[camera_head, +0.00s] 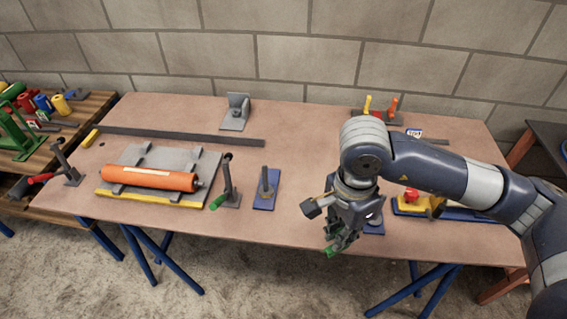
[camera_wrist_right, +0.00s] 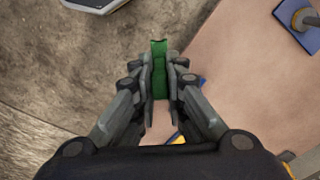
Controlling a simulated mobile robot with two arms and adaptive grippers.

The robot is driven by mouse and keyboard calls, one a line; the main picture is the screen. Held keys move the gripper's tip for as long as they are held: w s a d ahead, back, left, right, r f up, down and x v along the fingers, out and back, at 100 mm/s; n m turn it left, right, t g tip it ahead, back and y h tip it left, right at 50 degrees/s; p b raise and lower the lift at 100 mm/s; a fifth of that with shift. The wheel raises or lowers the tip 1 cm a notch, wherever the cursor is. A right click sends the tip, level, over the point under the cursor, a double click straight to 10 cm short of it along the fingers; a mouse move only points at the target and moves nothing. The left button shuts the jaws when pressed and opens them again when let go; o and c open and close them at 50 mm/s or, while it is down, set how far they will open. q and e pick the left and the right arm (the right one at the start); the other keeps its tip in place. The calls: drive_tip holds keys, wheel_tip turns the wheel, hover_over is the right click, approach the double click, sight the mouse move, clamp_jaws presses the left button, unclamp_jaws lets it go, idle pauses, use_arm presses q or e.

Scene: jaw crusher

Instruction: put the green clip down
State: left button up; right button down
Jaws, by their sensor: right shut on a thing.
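My right gripper (camera_head: 345,240) is above the front edge of the bench, right of the middle. It is shut on the green clip (camera_head: 330,252), and only a small green part shows below the fingers in the head view. In the right wrist view the green clip (camera_wrist_right: 159,68) stands between the two fingers (camera_wrist_right: 160,85), its far end sticking out past the tips. Behind it there is floor on the left and bench top on the right. My left gripper is not in view.
The bench top (camera_head: 300,165) is bare in the middle. A blue plate with a post (camera_head: 266,200) stands left of the gripper; another blue plate (camera_head: 374,228) is partly hidden behind it. An orange roller (camera_head: 150,179) lies on a grey plate at left. A yellow block (camera_head: 408,208) sits at right.

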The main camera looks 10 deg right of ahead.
wheel_tip(320, 180, down, 5)
drive_tip(key=s+m+b, duration=0.2)
drive_tip(key=m, duration=0.3)
drive_tip(key=m+p, duration=0.2)
approach(312, 225)
wheel_tip(312, 225, down, 2)
drive_tip(key=shift+d+f+p, duration=0.1)
drive_tip(key=shift+f+p, duration=0.05)
drive_tip(key=shift+p, duration=0.65)
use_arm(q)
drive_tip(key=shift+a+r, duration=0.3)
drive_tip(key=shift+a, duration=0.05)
use_arm(e)
drive_tip(key=shift+f, duration=0.1)
drive_tip(key=shift+f+b, duration=0.2)
drive_tip(key=shift+b, duration=0.1)
drive_tip(key=c, duration=1.6)
unclamp_jaws()
drive_tip(key=shift+c, duration=0.2)
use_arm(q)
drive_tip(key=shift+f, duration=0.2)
